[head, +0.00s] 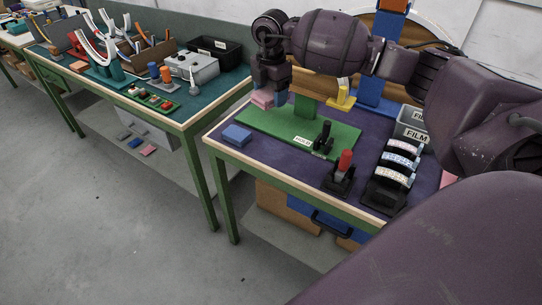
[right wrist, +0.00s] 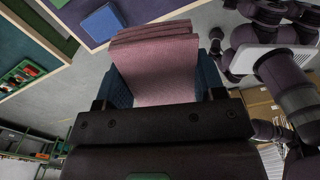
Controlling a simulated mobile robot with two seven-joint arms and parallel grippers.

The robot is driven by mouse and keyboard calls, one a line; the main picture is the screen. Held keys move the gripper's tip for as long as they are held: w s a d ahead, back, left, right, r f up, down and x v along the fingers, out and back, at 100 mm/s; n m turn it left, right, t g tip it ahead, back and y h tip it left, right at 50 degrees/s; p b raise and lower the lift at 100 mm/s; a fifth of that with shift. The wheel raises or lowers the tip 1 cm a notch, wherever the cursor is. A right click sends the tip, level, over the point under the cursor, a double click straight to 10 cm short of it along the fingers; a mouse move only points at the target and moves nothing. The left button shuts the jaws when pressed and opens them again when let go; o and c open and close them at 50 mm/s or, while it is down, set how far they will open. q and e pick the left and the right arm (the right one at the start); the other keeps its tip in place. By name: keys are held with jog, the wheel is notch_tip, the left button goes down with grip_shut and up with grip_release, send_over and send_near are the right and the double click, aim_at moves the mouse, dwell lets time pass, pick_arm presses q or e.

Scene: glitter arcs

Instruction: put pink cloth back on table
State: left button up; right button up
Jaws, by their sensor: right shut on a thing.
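My right gripper (head: 270,90) is shut on a folded pink cloth (head: 261,99) and holds it over the back left part of the purple-topped table (head: 272,161). In the right wrist view, the pink cloth (right wrist: 155,68) stands as a layered block between the blue finger pads of the right gripper (right wrist: 160,90). From the head view I cannot tell how high the cloth is above the tabletop. My left gripper is not in view.
A blue folded block (head: 237,134) lies at the table's front left corner. A green board (head: 310,138), a black stand with a red top (head: 343,172), a rack of rolls (head: 399,165) and a grey FILM bin (head: 411,123) occupy the table. Bare purple surface lies along the front edge.

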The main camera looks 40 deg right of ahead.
jog(key=shift+w+d+f+m, duration=0.1)
jog(key=shift+d+f+m, duration=0.2)
jog(key=shift+m, duration=0.4)
jog(key=shift+f, duration=0.3)
jog(key=b, duration=0.2)
send_over(272, 154)
notch_tip(272, 154, down, 14)
jog(key=shift+r, duration=0.2)
notch_tip(272, 154, down, 5)
jog(key=shift+a+f+b, duration=0.1)
jog(key=shift+f+b, duration=0.1)
jog(key=shift+b, duration=0.3)
jog(key=shift+f, duration=0.2)
jog(key=shift+r, duration=0.1)
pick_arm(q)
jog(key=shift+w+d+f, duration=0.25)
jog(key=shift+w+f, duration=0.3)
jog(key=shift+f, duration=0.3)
